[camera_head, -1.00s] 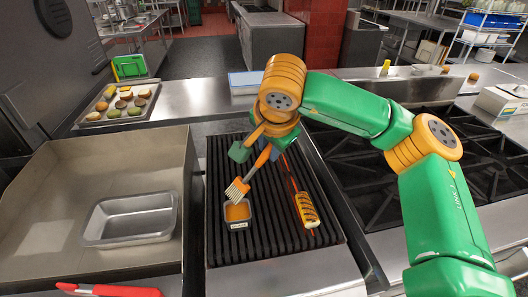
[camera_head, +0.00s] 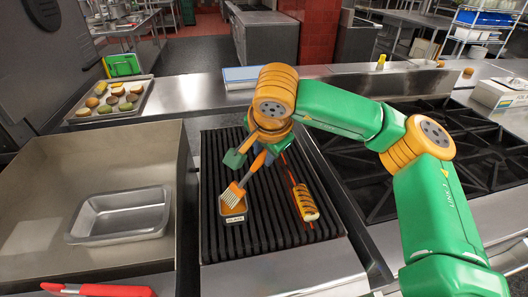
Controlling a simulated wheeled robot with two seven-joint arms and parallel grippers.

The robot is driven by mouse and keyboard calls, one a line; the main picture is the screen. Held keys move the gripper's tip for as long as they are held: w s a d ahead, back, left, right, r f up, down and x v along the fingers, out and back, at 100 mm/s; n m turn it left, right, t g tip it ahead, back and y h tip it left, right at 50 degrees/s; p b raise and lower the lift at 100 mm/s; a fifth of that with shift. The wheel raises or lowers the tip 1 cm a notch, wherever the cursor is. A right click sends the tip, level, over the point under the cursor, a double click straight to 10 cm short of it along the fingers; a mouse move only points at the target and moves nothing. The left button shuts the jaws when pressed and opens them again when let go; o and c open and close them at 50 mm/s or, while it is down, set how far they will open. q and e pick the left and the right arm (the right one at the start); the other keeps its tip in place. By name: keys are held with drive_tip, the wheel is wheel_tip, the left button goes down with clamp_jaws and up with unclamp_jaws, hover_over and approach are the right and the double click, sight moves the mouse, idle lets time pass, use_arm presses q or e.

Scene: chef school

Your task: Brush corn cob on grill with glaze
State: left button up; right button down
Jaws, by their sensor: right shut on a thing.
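A corn cob (camera_head: 305,202) lies on the dark ribbed grill (camera_head: 265,235), in its right half, with dark char marks on it. My right gripper (camera_head: 256,154) is over the grill and shut on an orange-handled brush (camera_head: 237,188). My own wrist partly hides the gripper. My left gripper is not in view.
A metal pan (camera_head: 122,215) sits in a steel bin (camera_head: 40,230) at left. A tray of buns and vegetables (camera_head: 113,101) stands behind it. Black stove burners (camera_head: 385,170) lie to the right. A red-handled tool (camera_head: 100,290) lies at front left.

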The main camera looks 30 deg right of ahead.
drive_tip(key=shift+f+b, duration=0.55)
drive_tip(key=shift+b, duration=0.05)
idle(0.9)
drive_tip(key=shift+s+r, duration=0.1)
idle(0.4)
wheel_tip(320, 180, up, 7)
drive_tip(key=p, duration=0.6)
idle(0.4)
